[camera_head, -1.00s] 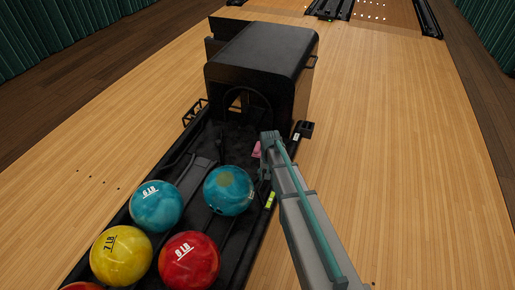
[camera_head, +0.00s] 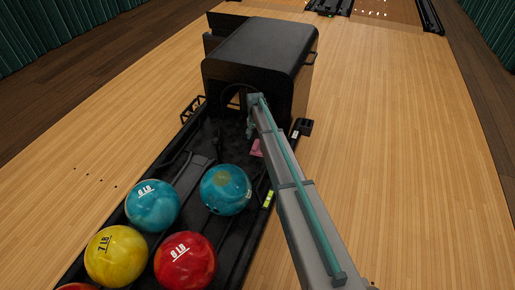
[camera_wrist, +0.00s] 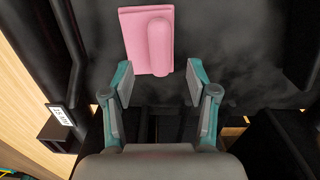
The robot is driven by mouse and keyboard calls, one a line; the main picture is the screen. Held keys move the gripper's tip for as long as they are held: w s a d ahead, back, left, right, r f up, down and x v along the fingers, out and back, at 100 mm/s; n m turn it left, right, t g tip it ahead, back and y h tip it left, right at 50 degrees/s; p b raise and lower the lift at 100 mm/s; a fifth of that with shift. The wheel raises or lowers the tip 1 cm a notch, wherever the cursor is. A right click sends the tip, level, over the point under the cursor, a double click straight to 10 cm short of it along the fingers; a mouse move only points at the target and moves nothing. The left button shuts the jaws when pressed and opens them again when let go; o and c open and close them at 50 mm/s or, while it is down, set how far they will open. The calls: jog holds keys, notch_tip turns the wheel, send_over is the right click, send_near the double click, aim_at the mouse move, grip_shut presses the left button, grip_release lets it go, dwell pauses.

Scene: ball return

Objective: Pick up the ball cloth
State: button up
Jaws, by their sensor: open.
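The ball cloth is pink, with a raised roll on it. In the wrist view the ball cloth (camera_wrist: 134,38) lies on the dark ball return just beyond my fingertips, at the upper middle. In the head view the ball cloth (camera_head: 256,148) shows partly, beside my arm at the right side of the rack. My gripper (camera_wrist: 160,84) is open and empty, with its two fingers apart and the cloth ahead of the gap. In the head view my gripper (camera_head: 250,130) is mostly hidden by the arm, near the hood opening.
The black ball return hood (camera_head: 262,58) stands close behind my gripper. Several balls lie on the rack (camera_head: 245,250), the nearest to the cloth being a teal ball (camera_head: 226,189). A small black box (camera_head: 302,127) sticks out at the rack's right side. Wooden lane floor lies to the right.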

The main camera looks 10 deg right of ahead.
aim_at(256, 143)
jog(key=shift+w+f, duration=0.1)
jog(key=shift+f, duration=2.85)
jog(key=shift+c, duration=0.3)
jog(key=c, duration=1)
